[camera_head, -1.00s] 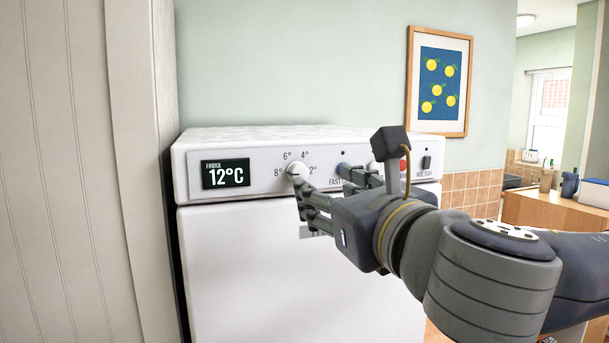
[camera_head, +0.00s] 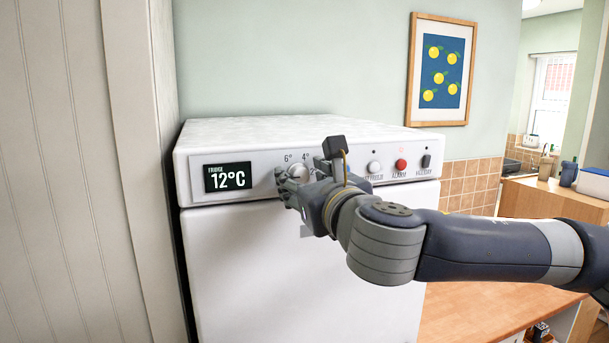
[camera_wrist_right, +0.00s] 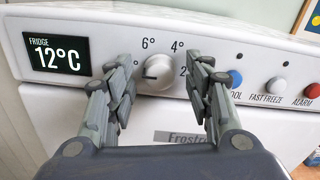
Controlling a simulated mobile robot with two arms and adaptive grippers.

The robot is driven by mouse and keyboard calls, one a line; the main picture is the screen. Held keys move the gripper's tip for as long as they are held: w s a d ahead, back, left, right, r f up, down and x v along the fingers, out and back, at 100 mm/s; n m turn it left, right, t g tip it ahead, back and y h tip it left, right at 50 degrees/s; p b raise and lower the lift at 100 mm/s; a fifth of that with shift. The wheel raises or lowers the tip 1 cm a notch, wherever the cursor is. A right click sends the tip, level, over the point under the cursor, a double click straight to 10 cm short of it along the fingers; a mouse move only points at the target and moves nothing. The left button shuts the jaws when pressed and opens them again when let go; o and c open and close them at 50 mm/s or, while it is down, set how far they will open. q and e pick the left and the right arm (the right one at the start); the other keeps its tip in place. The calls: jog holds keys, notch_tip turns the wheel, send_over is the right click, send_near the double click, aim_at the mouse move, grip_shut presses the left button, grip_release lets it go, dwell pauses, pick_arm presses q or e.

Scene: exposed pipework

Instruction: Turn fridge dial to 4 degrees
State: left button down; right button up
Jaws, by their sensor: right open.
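The white fridge (camera_head: 300,260) has a control panel with a black display (camera_head: 228,177) reading 12°C. The round white fridge dial (camera_wrist_right: 157,72) sits right of the display, with marks including 6°, 4° and 2° around it. In the wrist view a dark mark on the dial's face points left, and the 8° mark is mostly hidden by a finger. My right gripper (camera_wrist_right: 164,84) is open, with its fingers spread on both sides of the dial; contact cannot be told. In the head view my right gripper (camera_head: 292,182) partly covers the dial. My left gripper is not in view.
Right of the dial are a blue button (camera_wrist_right: 236,78), a white button (camera_head: 374,167), a red alarm button (camera_head: 400,165) and a black switch (camera_head: 426,162). A tall panelled surface (camera_head: 75,170) stands close on the left. A wooden counter (camera_head: 555,198) is at right.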

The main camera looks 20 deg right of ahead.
jog(key=c, duration=1.1)
